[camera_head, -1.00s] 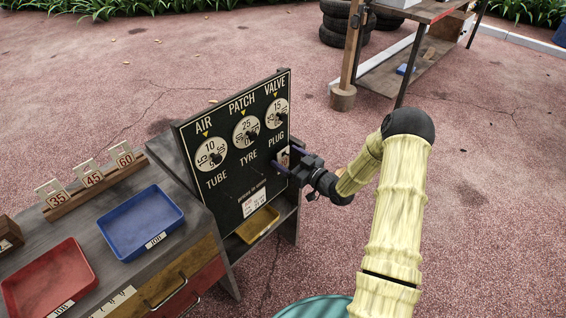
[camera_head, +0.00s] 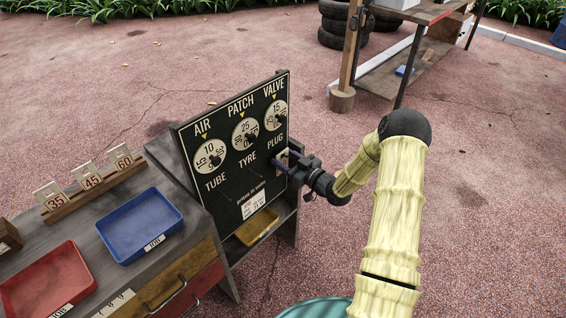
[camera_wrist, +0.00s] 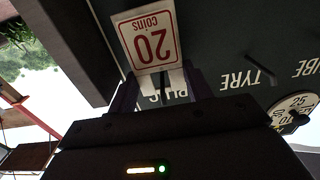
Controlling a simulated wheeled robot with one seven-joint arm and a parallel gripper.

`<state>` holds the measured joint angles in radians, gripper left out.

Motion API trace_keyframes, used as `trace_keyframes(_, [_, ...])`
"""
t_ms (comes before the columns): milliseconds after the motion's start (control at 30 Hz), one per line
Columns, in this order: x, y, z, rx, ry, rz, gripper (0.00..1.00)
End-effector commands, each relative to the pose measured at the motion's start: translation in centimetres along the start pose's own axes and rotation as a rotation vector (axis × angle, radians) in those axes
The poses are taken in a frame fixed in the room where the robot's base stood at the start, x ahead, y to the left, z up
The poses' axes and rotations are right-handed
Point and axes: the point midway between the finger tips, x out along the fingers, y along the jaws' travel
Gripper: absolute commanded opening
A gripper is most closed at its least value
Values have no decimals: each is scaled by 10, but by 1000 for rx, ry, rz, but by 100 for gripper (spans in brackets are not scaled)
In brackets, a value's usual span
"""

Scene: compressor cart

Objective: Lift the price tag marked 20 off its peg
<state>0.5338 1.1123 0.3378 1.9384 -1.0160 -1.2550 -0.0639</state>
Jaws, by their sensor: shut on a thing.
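The price tag marked 20 (camera_wrist: 148,42) is a white card with a red border and the word "coins"; it appears upside down in the wrist view. My gripper (camera_wrist: 160,88) is shut on the tag's edge, with a dark finger at each side. In the head view, my gripper (camera_head: 287,164) is at the right edge of the black price board (camera_head: 228,188), just below the word PLUG. The tag is mostly hidden there. I cannot tell whether the tag is still on its peg.
Other pegs stick out of the board, one below TYRE (camera_wrist: 260,72). Three dials sit above them. A yellow tray (camera_head: 257,226) lies below the board. A blue tray (camera_head: 113,218), a red tray (camera_head: 88,278) and a tag rack (camera_head: 100,193) stand on the left counter.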

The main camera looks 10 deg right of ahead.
Motion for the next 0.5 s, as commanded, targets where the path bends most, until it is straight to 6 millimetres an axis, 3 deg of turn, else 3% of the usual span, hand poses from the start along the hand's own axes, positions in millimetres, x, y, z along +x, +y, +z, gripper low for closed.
trace_keyframes(167, [0,0,-2,0,0,0,29])
trace_keyframes(333, [0,1,-19,-2,1,0,29])
trace_keyframes(500, [-34,2,-16,2,-2,5,29])
